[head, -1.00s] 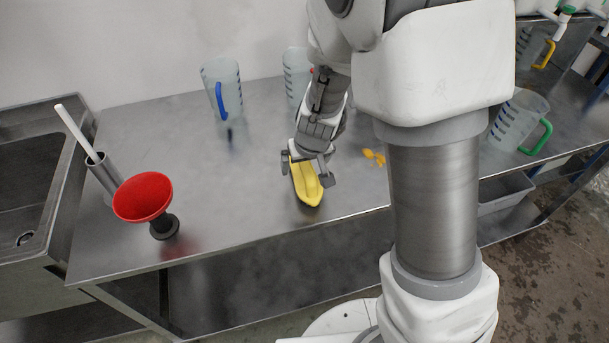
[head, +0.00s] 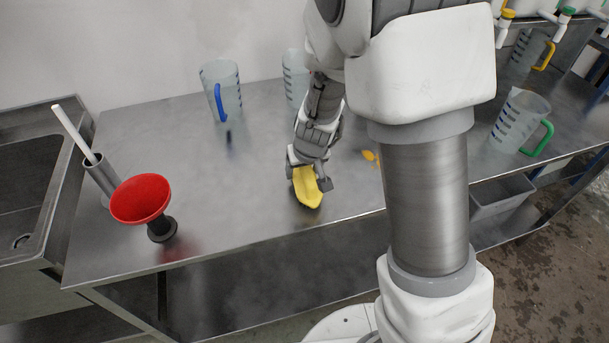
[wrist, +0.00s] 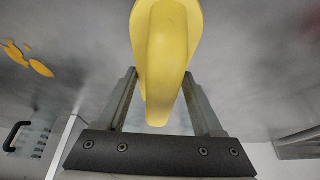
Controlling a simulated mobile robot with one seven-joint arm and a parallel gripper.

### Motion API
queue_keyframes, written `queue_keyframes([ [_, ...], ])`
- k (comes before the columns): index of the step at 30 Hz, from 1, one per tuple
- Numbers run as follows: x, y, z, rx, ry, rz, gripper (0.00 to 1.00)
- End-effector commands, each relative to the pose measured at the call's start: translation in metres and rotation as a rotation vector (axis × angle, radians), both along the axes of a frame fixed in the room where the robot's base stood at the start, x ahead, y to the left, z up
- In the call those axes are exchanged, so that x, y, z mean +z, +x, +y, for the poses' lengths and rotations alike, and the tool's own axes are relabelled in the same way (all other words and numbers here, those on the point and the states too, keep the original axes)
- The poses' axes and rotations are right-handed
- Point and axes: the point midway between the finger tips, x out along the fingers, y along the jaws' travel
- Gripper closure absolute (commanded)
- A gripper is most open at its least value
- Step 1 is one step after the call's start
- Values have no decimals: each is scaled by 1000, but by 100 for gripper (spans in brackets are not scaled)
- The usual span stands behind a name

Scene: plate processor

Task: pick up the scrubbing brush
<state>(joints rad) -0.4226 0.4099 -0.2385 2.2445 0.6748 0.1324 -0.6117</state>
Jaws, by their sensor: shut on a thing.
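The scrubbing brush (head: 309,192) is a yellow, elongated piece near the front middle of the steel table in the head view. My gripper (head: 309,178) is over it, pointing down, shut on its sides. In the wrist view the brush's yellow body (wrist: 168,50) narrows toward the palm and lies between the two fingers of my gripper (wrist: 160,88). Its underside is hidden, and I cannot tell whether it still touches the table.
A red funnel-shaped piece (head: 141,199) and a grey holder with a white stick (head: 101,174) stand left, by the sink (head: 22,205). Clear jugs stand behind (head: 222,92) and right (head: 519,120). Small orange pieces (head: 369,156) lie right of my gripper.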

Motion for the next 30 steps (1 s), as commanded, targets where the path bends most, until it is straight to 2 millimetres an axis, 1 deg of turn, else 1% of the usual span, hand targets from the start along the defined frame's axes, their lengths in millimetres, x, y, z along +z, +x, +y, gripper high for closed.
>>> queue_keyframes([
  [6, 2, 0, 0, 0, 0, -1, 93],
  [10, 9, 0, 0, 1, 0, -2, 93],
  [14, 25, 1, 1, 2, 0, -4, 93],
  [18, 50, 1, 0, 2, 1, -5, 93],
  [19, 48, 5, -9, -4, 1, -5, 93],
  [20, 50, 8, -14, -5, 1, -5, 93],
  [24, 66, 21, -40, -6, 2, -6, 93],
  [30, 88, 37, -73, -5, 1, -4, 93],
])
